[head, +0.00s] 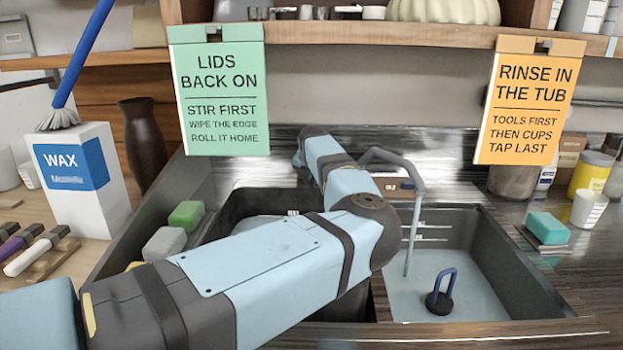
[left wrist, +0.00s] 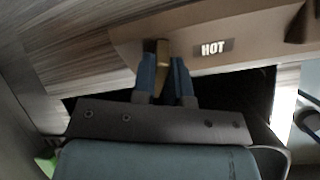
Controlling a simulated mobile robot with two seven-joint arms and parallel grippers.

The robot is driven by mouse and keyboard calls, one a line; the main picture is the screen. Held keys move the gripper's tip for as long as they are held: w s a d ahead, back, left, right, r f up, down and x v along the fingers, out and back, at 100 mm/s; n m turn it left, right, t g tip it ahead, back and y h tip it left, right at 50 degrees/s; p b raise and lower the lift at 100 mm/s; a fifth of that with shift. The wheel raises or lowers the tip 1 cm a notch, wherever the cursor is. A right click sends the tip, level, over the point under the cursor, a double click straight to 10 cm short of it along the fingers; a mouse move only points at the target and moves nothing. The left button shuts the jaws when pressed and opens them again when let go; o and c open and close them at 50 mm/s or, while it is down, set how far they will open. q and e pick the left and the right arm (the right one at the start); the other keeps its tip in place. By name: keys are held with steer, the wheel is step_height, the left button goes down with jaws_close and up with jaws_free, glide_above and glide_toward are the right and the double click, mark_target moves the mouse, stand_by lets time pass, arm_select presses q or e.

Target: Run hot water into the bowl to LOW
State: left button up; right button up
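My left arm reaches across the sink to the back, and its gripper in the head view (head: 308,150) is small and partly hidden. In the left wrist view the gripper's two blue fingers (left wrist: 165,78) stand close on either side of a brass-coloured tap handle (left wrist: 162,54), beside a HOT label (left wrist: 213,48). The handle fills the gap between them. The grey spout (head: 400,165) points over the right sink bowl (head: 500,265). A thin stream (head: 409,240) falls from it into that bowl. A dark plug (head: 439,302) with a blue loop sits on the bowl's pale bottom. The water depth is unclear. My right gripper is not in view.
Pale marks (head: 432,239) show on the bowl's back wall, too small to read. Green and grey sponges (head: 186,215) lie on the left rim. A WAX box (head: 82,180) stands at left, and a teal sponge (head: 547,227) lies at right. Two signs hang above.

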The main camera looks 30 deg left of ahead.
arm_select(q)
steer(key=o, duration=0.4)
steer(key=shift+o, duration=0.2)
steer(key=shift+r, duration=0.1)
steer(key=v, duration=1.3)
steer(key=shift+d+r, duration=0.15)
steer(key=shift+r, duration=0.15)
steer(key=shift+s, duration=0.1)
